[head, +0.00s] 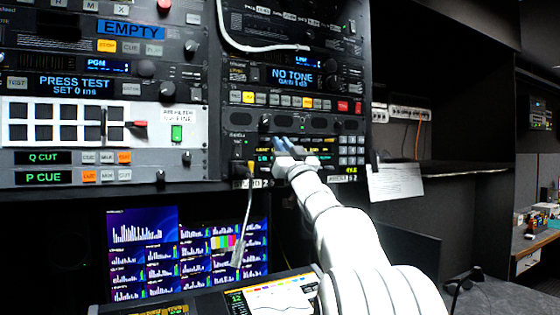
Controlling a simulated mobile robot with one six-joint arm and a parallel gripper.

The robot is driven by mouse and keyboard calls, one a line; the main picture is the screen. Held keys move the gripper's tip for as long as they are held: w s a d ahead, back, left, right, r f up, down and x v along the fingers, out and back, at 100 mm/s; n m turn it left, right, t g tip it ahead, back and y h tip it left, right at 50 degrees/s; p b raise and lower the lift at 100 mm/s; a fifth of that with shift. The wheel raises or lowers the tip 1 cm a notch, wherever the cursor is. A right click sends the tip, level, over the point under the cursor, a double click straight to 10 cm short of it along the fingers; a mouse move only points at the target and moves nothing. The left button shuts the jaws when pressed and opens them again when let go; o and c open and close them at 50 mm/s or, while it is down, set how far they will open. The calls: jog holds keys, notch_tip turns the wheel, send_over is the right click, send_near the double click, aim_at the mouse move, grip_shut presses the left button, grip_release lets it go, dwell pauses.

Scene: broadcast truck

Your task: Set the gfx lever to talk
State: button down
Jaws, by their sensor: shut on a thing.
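My gripper (284,146) is at the intercom-like panel (237,148) in the lower part of the right rack, with its bluish fingertips against the panel's face. It is shut on a small control there, which I take to be the gfx lever. The fingers hide the lever, so its position cannot be read. The lettering around it is too small to read. A row of dark knobs and oval windows runs just above the fingertips, and a lit yellow-and-green display strip lies behind and below them.
A keypad (351,150) is right of my gripper. Above is a row of coloured buttons (290,100). Monitors (180,250) and a lit console (270,298) stand below. A paper sheet (395,182) hangs at the right.

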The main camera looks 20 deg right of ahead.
jog(key=t+b, duration=0.1)
jog(key=b, duration=0.2)
jog(key=shift+w+f+t+b, duration=0.15)
jog(key=shift+f+t+b, duration=0.2)
jog(key=shift+t, duration=0.05)
jog(key=shift+r, duration=0.1)
jog(key=c, duration=1.4)
grip_release()
jog(key=shift+c, duration=0.2)
